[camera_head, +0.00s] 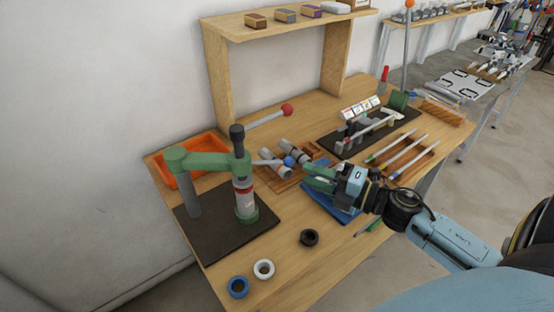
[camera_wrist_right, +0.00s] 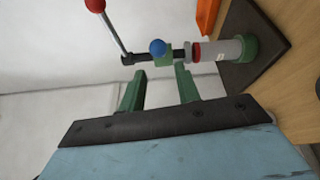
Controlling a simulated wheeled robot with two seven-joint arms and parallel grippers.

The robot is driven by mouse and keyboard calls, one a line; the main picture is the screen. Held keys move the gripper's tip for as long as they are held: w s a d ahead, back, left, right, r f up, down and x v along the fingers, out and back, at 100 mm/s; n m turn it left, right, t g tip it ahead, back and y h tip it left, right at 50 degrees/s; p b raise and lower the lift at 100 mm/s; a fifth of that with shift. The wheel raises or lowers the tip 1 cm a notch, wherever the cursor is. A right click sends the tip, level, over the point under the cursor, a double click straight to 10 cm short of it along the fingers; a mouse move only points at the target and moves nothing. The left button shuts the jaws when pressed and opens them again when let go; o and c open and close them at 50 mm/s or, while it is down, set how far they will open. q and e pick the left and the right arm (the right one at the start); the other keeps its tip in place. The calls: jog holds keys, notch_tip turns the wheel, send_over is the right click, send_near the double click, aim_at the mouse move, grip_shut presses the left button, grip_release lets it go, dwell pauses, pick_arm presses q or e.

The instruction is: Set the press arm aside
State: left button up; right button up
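The press has a green arm (camera_head: 205,160) on a grey post, over a dark base plate (camera_head: 222,232). A grey and red cylinder (camera_head: 244,198) stands under the arm's near end. A lever with a red ball (camera_head: 287,110) slants up to the right. A short rod with a blue ball (camera_head: 289,161) points toward my right gripper (camera_head: 310,178). In the right wrist view the blue ball (camera_wrist_right: 157,47) lies just past the fingertips, in line with the gap. My right gripper (camera_wrist_right: 158,82) is open and empty. My left gripper is not in view.
An orange bin (camera_head: 190,158) sits behind the press. Grey cylinders (camera_head: 285,157) lie on a wooden rack behind the blue ball. A blue tray (camera_head: 335,205) is below my right gripper. Rings, including a black one (camera_head: 309,238), lie at the front. A wooden shelf (camera_head: 220,80) stands behind.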

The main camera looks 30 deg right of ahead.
aim_at(277, 162)
jog(key=p+x, duration=0.2)
jog(key=x, duration=0.8)
grip_shut()
